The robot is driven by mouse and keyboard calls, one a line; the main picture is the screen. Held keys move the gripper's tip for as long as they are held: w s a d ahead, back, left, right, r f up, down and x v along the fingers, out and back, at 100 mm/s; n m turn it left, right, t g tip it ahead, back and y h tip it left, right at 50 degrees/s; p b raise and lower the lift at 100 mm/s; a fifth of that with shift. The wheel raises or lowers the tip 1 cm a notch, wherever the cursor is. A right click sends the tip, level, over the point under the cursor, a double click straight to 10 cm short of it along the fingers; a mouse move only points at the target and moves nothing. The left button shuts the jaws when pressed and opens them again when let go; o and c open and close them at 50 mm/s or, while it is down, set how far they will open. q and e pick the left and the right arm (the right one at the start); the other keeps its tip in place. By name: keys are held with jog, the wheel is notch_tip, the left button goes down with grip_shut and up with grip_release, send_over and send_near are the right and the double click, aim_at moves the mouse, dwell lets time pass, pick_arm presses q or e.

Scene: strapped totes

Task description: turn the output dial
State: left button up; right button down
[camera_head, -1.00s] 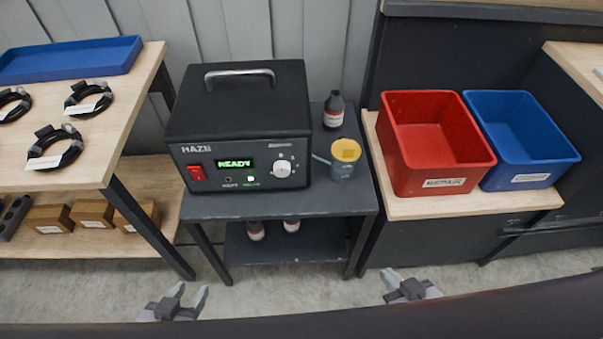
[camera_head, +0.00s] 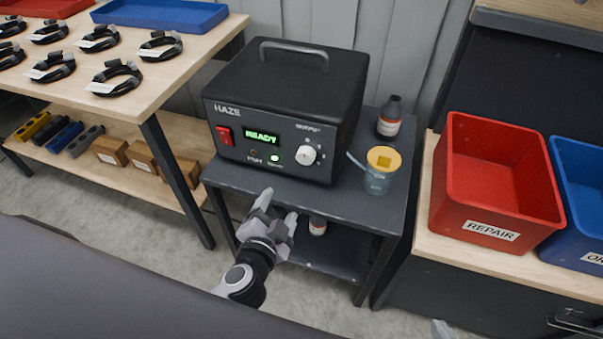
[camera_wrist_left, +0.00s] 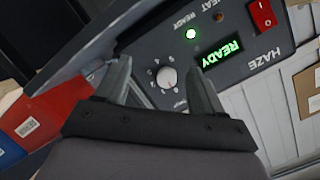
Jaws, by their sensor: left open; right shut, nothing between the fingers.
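The output dial (camera_head: 306,155) is a round white knob at the right of the front panel of the black HAZE machine (camera_head: 290,100). It also shows in the left wrist view (camera_wrist_left: 167,78), between and beyond the fingertips. Numbers are printed around it. My left gripper (camera_head: 279,203) is open and empty, below and in front of the machine, apart from the dial. In the left wrist view the left gripper's fingers (camera_wrist_left: 160,80) stand either side of the dial's line of sight. Only a tip of my right gripper (camera_head: 441,328) shows at the bottom edge.
The machine stands on a dark cart (camera_head: 350,200). A yellow-topped cup (camera_head: 379,172) and a dark bottle (camera_head: 390,118) stand right of it. A red switch (camera_head: 225,135) and a lit READY display (camera_head: 262,137) share the panel. A red REPAIR bin (camera_head: 490,190) is further right.

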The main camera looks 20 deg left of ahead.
aim_at(306, 160)
pick_arm(q)
jog(key=w+d+r+t, duration=0.1)
jog(key=w, duration=0.2)
jog(key=w+r+m+t, duration=0.1)
jog(key=w, duration=0.2)
jog(key=w+d+r+m+t+b, duration=0.1)
jog(key=w, duration=0.2)
jog(key=shift+w+d+r+y, duration=0.2)
jog(key=shift+d+r+y, duration=0.1)
jog(key=shift+d+r, duration=0.1)
jog(key=shift+w+a, duration=0.1)
jog(key=shift+w, duration=0.65)
jog(key=c, duration=1.1)
jog(key=shift+o, duration=0.2)
